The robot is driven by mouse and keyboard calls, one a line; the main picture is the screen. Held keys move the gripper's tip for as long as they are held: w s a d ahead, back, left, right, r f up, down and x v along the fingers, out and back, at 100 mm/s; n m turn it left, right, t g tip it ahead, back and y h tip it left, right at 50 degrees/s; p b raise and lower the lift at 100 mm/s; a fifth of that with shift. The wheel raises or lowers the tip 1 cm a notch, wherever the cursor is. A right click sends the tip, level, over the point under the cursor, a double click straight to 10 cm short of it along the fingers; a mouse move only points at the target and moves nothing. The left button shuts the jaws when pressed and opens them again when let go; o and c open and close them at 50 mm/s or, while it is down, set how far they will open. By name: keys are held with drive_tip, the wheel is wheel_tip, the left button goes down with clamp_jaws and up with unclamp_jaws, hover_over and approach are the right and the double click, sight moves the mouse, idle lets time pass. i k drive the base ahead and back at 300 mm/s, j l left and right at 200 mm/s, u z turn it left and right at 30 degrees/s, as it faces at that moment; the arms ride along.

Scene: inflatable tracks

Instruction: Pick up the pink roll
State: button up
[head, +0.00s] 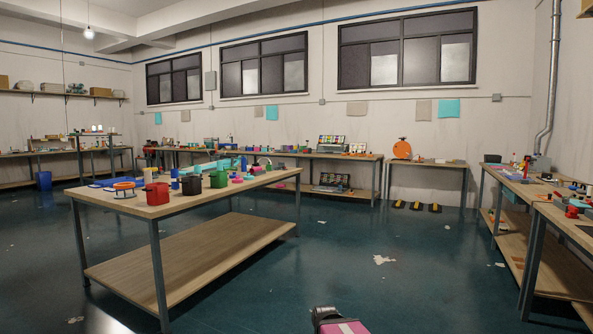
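A small pink item (237,180) lies low on the long wooden table in the middle left, behind the green pot. Another pink item (256,168) is near the table's far right end, by a dark upright thing. Both are too small for me to tell which is the pink roll. A black and pink shape sticks up at the bottom edge, right of centre. It looks like part of my own arm. No gripper fingers can be made out.
Benches line the back wall and right side. Dark floor between is mostly open, with pale scraps (384,260).

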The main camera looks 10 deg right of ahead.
sight(251, 169)
drive_tip(key=i+z, duration=0.35)
drive_tip(key=i, duration=2.5)
drive_tip(key=i+l, duration=0.15)
drive_tip(key=i, duration=0.8)
drive_tip(key=j+u, duration=0.05)
